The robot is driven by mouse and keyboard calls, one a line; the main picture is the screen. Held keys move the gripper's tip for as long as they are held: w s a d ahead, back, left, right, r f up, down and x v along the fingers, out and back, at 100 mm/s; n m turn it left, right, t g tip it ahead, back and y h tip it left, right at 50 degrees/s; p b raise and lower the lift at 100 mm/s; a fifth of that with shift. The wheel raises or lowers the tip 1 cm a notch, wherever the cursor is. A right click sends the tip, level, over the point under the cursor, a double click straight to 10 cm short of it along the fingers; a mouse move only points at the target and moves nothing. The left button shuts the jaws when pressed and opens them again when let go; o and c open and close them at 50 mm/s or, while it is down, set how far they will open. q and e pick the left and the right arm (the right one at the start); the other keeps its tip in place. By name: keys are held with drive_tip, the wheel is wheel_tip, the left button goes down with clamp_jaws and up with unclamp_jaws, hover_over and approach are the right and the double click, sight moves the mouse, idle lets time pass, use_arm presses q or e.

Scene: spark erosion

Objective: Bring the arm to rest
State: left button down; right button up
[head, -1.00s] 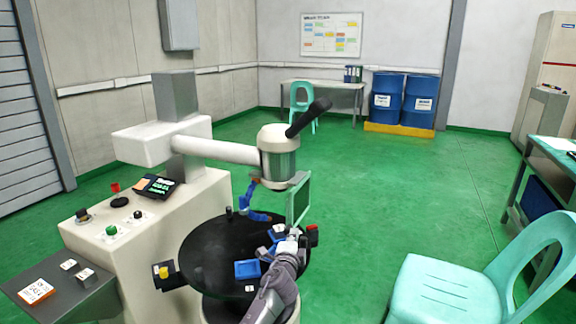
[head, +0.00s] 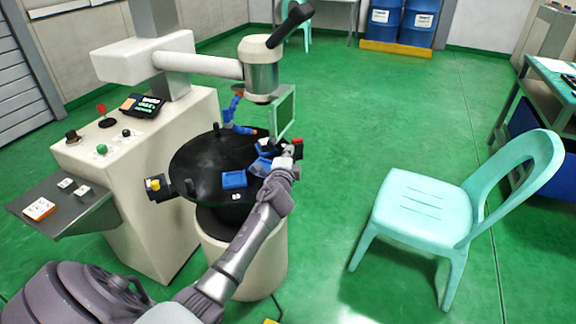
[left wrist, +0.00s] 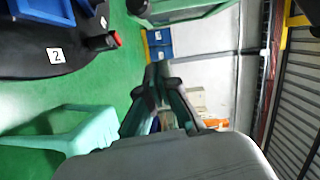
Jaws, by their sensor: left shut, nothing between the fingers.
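My left arm reaches in from the lower left of the head view. My left gripper (head: 291,152) is beside the right edge of the round black table (head: 195,165), small and partly hidden by my own wrist. In the left wrist view the fingers of this gripper (left wrist: 165,110) are together with nothing between them. They point away from the table, which shows at the upper left of that view with a white "2" label (left wrist: 56,55). My right gripper is in neither view.
A blue tray (head: 233,180) and other small blue parts lie on the table. A turquoise chair (head: 425,200) stands to the right. Green floor between is free.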

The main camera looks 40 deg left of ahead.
use_arm(q)
drive_tip(key=v, duration=0.7)
drive_tip(key=shift+s, duration=0.35)
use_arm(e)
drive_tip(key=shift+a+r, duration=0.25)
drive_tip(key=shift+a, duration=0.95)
use_arm(q)
drive_tip(key=shift+f, duration=0.1)
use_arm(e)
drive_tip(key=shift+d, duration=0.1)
